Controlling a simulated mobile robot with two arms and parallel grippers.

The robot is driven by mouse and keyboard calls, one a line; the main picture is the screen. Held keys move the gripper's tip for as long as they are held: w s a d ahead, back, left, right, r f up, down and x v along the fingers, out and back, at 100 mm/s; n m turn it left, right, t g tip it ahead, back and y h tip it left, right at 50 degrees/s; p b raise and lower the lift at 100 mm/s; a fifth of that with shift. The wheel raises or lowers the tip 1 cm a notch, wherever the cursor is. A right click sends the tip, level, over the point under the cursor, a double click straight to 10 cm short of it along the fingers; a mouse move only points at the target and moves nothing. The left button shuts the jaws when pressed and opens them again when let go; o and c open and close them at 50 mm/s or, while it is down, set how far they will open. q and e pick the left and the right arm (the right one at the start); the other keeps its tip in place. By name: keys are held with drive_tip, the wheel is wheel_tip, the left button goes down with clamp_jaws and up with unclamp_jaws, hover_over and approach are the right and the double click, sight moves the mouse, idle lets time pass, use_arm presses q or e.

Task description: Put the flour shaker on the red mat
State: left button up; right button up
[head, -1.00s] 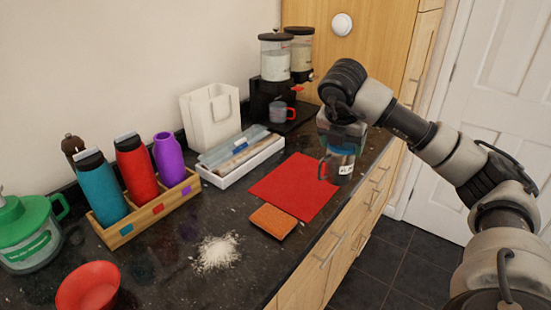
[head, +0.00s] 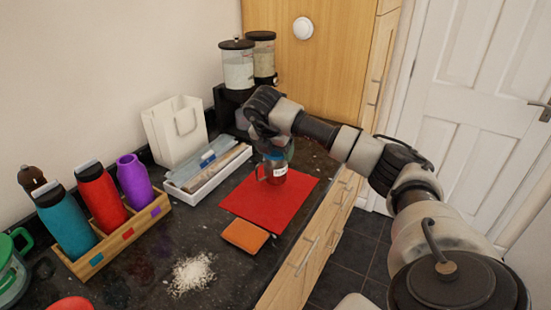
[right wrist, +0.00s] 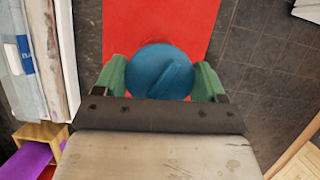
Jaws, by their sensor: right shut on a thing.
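The flour shaker (head: 277,174) is a clear container with a side handle and a white label. My right gripper (head: 274,148) is shut on it from above. The shaker looks upright over the far part of the red mat (head: 262,210); I cannot tell whether its base touches the mat. In the right wrist view its round blue lid (right wrist: 160,72) sits between the two green fingertips, with the red mat (right wrist: 190,18) behind. My left gripper is not in view.
An orange sponge (head: 245,235) lies by the mat's near edge, and spilled flour (head: 192,274) lies nearer. A white tray (head: 222,177) is left of the mat, a bottle rack (head: 95,262) farther left. Dispensers (head: 237,65) stand behind. The counter edge is to the right.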

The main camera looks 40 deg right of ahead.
sight(276, 163)
wheel_tip(276, 163, down, 4)
drive_tip(key=shift+r+p, duration=0.2)
drive_tip(key=shift+p, duration=0.3)
drive_tip(key=shift+f, duration=0.2)
drive_tip(key=shift+f, duration=0.2)
drive_tip(key=o, duration=1.3)
drive_tip(key=shift+r, duration=0.1)
